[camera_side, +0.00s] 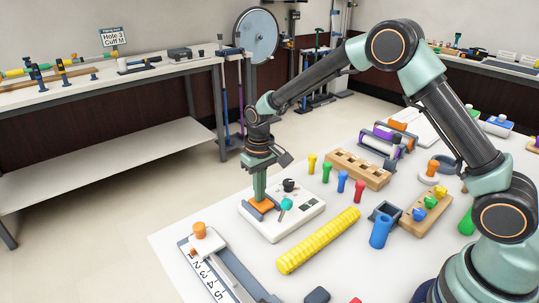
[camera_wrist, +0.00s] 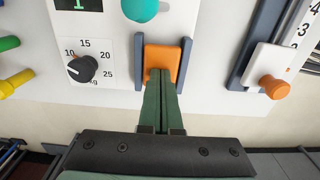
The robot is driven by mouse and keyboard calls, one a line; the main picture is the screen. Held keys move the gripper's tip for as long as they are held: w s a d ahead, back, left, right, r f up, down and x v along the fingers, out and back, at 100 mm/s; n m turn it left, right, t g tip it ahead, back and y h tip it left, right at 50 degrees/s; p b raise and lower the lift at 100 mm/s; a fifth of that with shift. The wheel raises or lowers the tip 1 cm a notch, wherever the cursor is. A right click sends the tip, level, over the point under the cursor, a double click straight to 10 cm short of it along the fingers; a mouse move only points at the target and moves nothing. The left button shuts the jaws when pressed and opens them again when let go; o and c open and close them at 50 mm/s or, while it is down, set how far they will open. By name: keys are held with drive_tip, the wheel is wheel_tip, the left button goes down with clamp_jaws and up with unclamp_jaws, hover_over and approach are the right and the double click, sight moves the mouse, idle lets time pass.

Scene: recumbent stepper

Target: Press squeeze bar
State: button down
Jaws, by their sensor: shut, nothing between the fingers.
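The squeeze bar is an orange block (camera_wrist: 162,56) between two dark blue-grey guides on a white device (camera_side: 300,219). The orange bar also shows in the side view (camera_side: 264,207) at the device's left end. My gripper (camera_side: 258,197) points down over the bar with its green fingers shut together and empty. In the wrist view the fingertips (camera_wrist: 161,72) overlap the near part of the orange bar. They look at or just above its surface; I cannot tell whether they touch. The device also has a teal knob (camera_wrist: 140,8), a black dial (camera_wrist: 82,68) and a small display (camera_wrist: 78,4).
A sliding scale with an orange knob (camera_side: 198,230) lies at the table's front left. A yellow ribbed roller (camera_side: 318,241) lies right of the device. Coloured pegs and a wooden block (camera_side: 358,168) stand behind. The table edge is close to the device's left.

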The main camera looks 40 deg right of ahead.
drive_tip(key=shift+s+f, duration=0.35)
drive_tip(key=shift+f, duration=0.3)
wheel_tip(320, 180, up, 15)
drive_tip(key=shift+w+r, duration=0.15)
drive_tip(key=shift+w, duration=0.2)
drive_tip(key=s+d+r+t, duration=0.3)
drive_tip(key=s+d+r, duration=0.2)
drive_tip(key=s+r, duration=0.3)
drive_tip(key=s+d+f+t, duration=0.2)
drive_tip(key=s+d, duration=0.1)
drive_tip(key=s, duration=0.8)
drive_tip(key=shift+s+f, duration=0.15)
drive_tip(key=shift+s, duration=0.1)
